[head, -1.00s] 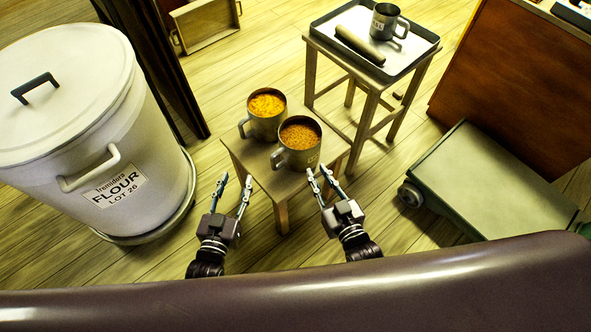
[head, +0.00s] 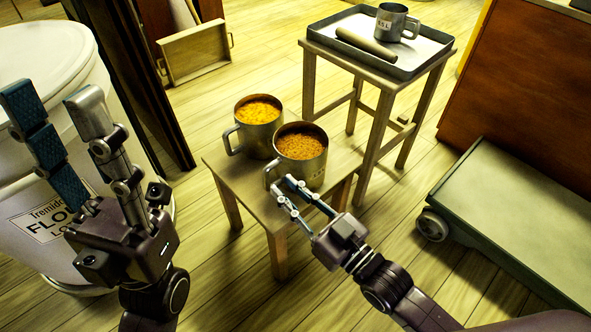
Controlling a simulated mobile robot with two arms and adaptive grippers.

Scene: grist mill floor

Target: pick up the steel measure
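Two steel measures stand upright on a low wooden stool (head: 222,178). The rear one (head: 256,137) holds yellow-orange grain, and the front one (head: 312,170) holds browner grain. Both handles are on the left side. A third, smaller steel measure (head: 389,24) with a printed label stands in a tray on a taller stool; its contents cannot be seen. My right gripper (head: 283,185) is open, its fingertips at the low left side of the front measure near its handle; contact cannot be told. My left gripper (head: 55,105) is open and empty, raised in front of the flour bin.
The grey tray (head: 436,55) also holds a brown rolled object (head: 366,45). A white flour bin (head: 50,235) stands at the left. A green low cart (head: 515,215) is at the right, and a wooden crate (head: 195,55) is behind. Floor between is clear.

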